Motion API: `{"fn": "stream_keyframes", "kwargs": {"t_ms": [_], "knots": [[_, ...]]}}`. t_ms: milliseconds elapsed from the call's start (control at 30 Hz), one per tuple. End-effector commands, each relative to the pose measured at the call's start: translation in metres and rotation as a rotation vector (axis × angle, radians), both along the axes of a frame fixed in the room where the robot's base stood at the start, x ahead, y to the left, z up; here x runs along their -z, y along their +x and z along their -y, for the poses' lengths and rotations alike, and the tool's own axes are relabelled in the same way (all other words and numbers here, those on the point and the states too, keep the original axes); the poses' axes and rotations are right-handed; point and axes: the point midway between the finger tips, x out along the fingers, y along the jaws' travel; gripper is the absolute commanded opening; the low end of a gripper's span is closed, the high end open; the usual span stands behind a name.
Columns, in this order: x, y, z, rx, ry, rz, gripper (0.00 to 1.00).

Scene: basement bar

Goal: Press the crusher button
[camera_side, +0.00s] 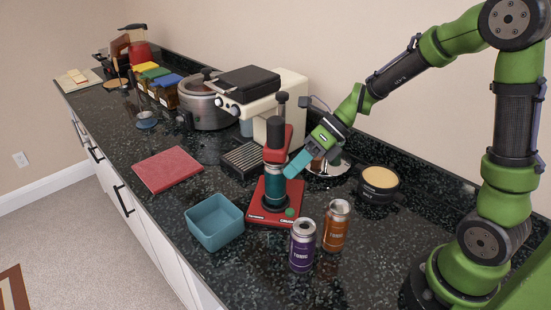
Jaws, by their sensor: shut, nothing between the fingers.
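The can crusher (283,143) is a red and dark upright device on a red base plate. A teal cylinder (275,182), perhaps a can, stands upright in it. A small green button (290,212) sits on the front right of the base. My gripper (291,172) comes in from the right with its teal fingers shut and empty. The fingertips point down and left beside the crusher's column, above the button. I cannot tell whether they touch the crusher.
An orange can (336,226) and a purple can (302,247) stand just right of the crusher base. A blue bin (214,223) stands to its left. A coffee machine (262,95) is behind. A red board (167,169) lies flat at left. A pot (379,185) stands right.

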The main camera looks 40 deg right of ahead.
Motion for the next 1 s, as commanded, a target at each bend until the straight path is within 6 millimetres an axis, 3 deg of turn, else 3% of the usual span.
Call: {"fn": "stream_keyframes", "kwargs": {"t_ms": [233,700,1000], "knots": [[0.016,0.0,0.0,0.0,0.001,-0.003,0.0],[0.077,0.0,0.0,-0.001,0.001,-0.003,0.0],[0.088,0.0,0.0,-0.002,-0.002,0.001,0.0]]}}
